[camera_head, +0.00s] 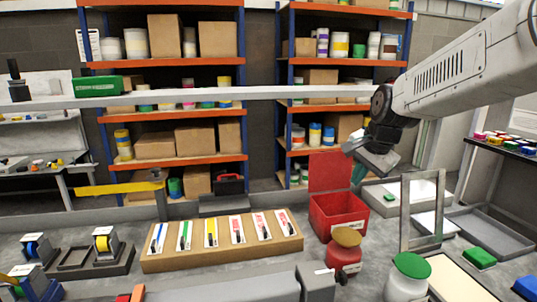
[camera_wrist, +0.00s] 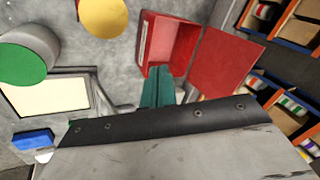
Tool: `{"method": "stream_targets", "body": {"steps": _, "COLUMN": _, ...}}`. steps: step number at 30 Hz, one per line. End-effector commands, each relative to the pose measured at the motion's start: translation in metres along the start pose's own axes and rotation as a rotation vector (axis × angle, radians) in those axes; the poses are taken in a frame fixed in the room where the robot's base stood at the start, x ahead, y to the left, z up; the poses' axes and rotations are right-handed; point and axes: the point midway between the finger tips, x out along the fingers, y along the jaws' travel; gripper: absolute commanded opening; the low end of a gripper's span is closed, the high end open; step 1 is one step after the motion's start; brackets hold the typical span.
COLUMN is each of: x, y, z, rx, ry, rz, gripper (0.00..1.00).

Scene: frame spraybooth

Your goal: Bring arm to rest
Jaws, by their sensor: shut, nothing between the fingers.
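My arm reaches in from the upper right in the head view. My gripper (camera_head: 358,174) hangs in the air above and beside the open red box (camera_head: 338,212), pointing down. In the wrist view its teal fingers (camera_wrist: 158,80) are together with nothing between them. There the red box (camera_wrist: 172,40) lies just beyond the fingertips, with its lid swung open. Most of the gripper body is hidden behind the dark wrist edge.
A wooden rack (camera_head: 222,258) with several colored cards stands on the bench. A red can (camera_head: 345,255), a green-lidded jar (camera_head: 408,275) and an upright grey frame (camera_head: 421,212) stand near the box. Orange-and-blue shelves (camera_head: 165,110) rise behind.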

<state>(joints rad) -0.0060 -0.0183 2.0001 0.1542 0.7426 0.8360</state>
Motion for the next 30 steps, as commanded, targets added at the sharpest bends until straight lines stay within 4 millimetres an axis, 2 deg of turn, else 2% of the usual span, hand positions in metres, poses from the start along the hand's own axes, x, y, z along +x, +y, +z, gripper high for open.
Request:
{"method": "stream_targets", "body": {"steps": 1, "x": -0.009, "y": 0.022, "z": 0.015, "rx": -0.095, "ry": -0.026, "rz": 0.040, "gripper": 0.00}}
{"method": "stream_targets", "body": {"steps": 9, "x": -0.058, "y": 0.145, "z": 0.097, "rx": -0.603, "ry": -0.203, "rz": 0.208, "gripper": 0.00}}
{"method": "stream_targets", "body": {"steps": 15, "x": -0.088, "y": 0.224, "z": 0.148, "rx": -0.847, "ry": -0.296, "rz": 0.264, "gripper": 0.00}}
{"method": "stream_targets", "body": {"steps": 18, "x": -0.098, "y": 0.252, "z": 0.166, "rx": -0.906, "ry": -0.309, "rz": 0.275, "gripper": 0.00}}
{"method": "stream_targets", "body": {"steps": 22, "x": -0.105, "y": 0.271, "z": 0.177, "rx": -0.918, "ry": -0.282, "rz": 0.271, "gripper": 0.00}}
{"method": "stream_targets", "body": {"steps": 30, "x": -0.114, "y": 0.272, "z": 0.180, "rx": -0.920, "ry": -0.232, "rz": 0.246, "gripper": 0.00}}
